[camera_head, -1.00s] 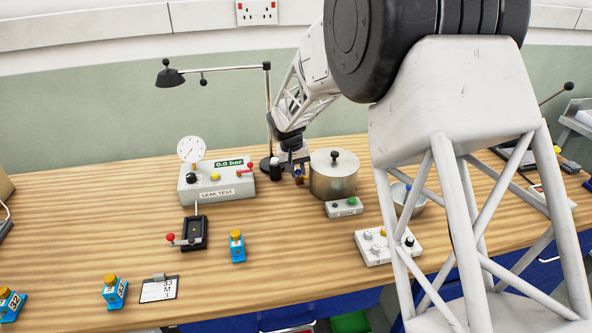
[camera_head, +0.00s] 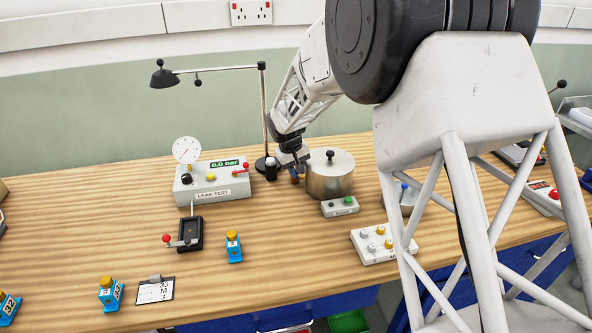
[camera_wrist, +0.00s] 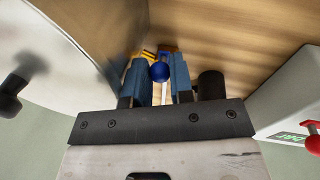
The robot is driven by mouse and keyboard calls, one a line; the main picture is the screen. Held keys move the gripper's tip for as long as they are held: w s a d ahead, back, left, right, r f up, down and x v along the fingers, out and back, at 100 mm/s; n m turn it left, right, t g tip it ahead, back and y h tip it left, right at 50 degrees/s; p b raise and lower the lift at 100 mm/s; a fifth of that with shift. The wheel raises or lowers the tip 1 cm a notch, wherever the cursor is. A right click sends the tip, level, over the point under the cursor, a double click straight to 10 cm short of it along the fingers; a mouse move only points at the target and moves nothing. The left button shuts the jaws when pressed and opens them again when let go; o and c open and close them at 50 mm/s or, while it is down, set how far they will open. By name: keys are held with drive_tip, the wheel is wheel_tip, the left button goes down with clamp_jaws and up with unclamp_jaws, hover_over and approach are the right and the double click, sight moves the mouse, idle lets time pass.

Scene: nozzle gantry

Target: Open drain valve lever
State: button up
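A lever with a blue ball knob (camera_wrist: 160,71) and a pale stem shows in the wrist view. My gripper (camera_wrist: 158,75) has its blue fingers on either side of the knob. Whether the fingers press on it or stand slightly apart is not clear. In the head view my gripper (camera_head: 294,177) is low over the bench, between the leak test box and the metal pot, and the knob is not distinguishable there. The leak test box (camera_head: 208,184) carries a gauge, a 0.0 bar display and a red-knobbed lever (camera_head: 242,168) at its right. No drain label is readable.
The lidded metal pot (camera_head: 329,180) stands close to the right of my gripper. The lamp base (camera_head: 262,164) and a black cylinder (camera_wrist: 211,84) are close by. A small button box (camera_head: 340,206) sits in front of the pot. The bench in front of my gripper is clear.

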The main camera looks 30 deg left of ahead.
drive_tip(key=o, duration=0.4)
drive_tip(key=shift+w+d, duration=0.1)
drive_tip(key=shift+c, duration=0.3)
drive_tip(key=shift+c, duration=0.2)
drive_tip(key=shift+o, duration=0.4)
drive_tip(key=shift+m, duration=0.3)
drive_tip(key=shift+s+a+m, duration=0.25)
drive_tip(key=shift+a+m, duration=0.05)
drive_tip(key=shift+m, duration=0.8)
drive_tip(key=shift+s+a+m+g+h, duration=0.1)
drive_tip(key=shift+a+m+g+h, duration=0.15)
drive_tip(key=shift+m, duration=0.6)
drive_tip(key=shift+s+a+m+g+h, duration=0.15)
drive_tip(key=shift+a+m, duration=0.15)
drive_tip(key=shift+m, duration=0.55)
wheel_tip(320, 180, up, 8)
drive_tip(key=a, duration=0.1)
drive_tip(key=shift+w+d+r+m+g+y, duration=0.2)
drive_tip(key=shift+d+r+m, duration=1.4)
drive_tip(key=shift+d, duration=2.5)
drive_tip(key=shift+w+d+r+m+g+y, duration=0.2)
drive_tip(key=shift+d+r+m, duration=0.4)
drive_tip(key=shift+d+r, duration=2.75)
drive_tip(key=shift+w+d+r+m+g+y, duration=0.15)
drive_tip(key=shift+d+r+m, duration=1.05)
drive_tip(key=shift+d, duration=3.65)
